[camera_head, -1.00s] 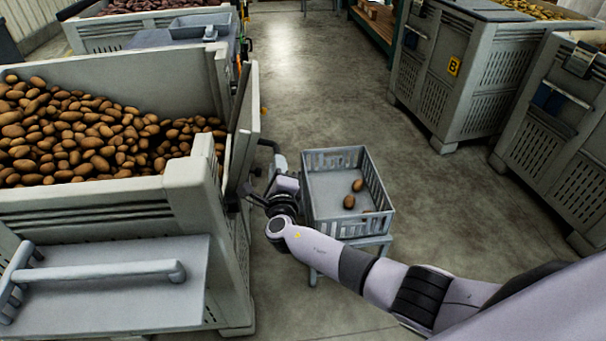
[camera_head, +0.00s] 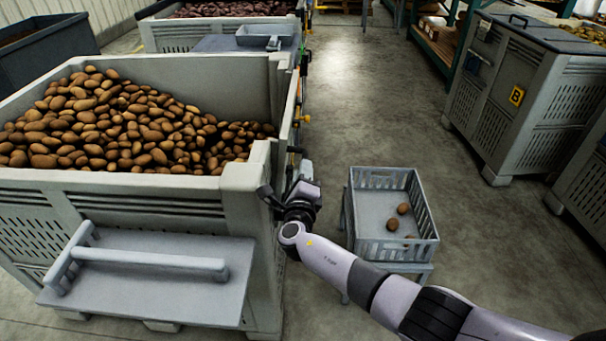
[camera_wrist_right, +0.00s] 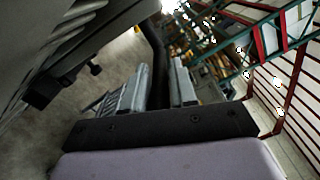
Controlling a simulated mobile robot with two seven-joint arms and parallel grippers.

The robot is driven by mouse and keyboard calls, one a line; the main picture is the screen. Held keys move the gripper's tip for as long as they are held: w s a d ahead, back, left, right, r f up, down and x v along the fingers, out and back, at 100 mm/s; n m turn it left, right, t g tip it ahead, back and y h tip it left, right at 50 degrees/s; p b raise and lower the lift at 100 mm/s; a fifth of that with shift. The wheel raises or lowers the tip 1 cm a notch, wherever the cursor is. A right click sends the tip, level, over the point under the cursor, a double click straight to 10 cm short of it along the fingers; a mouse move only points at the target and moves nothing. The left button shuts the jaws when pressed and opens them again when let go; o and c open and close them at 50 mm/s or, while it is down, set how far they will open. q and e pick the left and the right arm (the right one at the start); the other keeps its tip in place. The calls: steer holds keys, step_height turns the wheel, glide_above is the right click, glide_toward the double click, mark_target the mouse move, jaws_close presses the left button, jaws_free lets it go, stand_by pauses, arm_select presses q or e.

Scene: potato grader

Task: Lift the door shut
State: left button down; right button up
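A large grey crate (camera_head: 245,182) full of potatoes stands at left. An upright grey panel (camera_head: 290,105) runs along its right side and looks like the door; its lower part is hidden behind the crate's corner and my arm. A sloping grey flap (camera_head: 155,296) with a tubular handle (camera_head: 150,259) juts from the crate's front. My right gripper (camera_head: 268,196) is at the crate's near right corner. In the right wrist view its fingers (camera_wrist_right: 158,90) stand a little apart, with a dark bar between them; whether they grip it is unclear. My left gripper is not in view.
More crates (camera_head: 540,145) stand at right, one marked B. A crate of reddish potatoes (camera_head: 168,36) is behind. The floor aisle is open.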

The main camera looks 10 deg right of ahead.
steer(key=shift+o, duration=0.8)
steer(key=shift+f, duration=0.1)
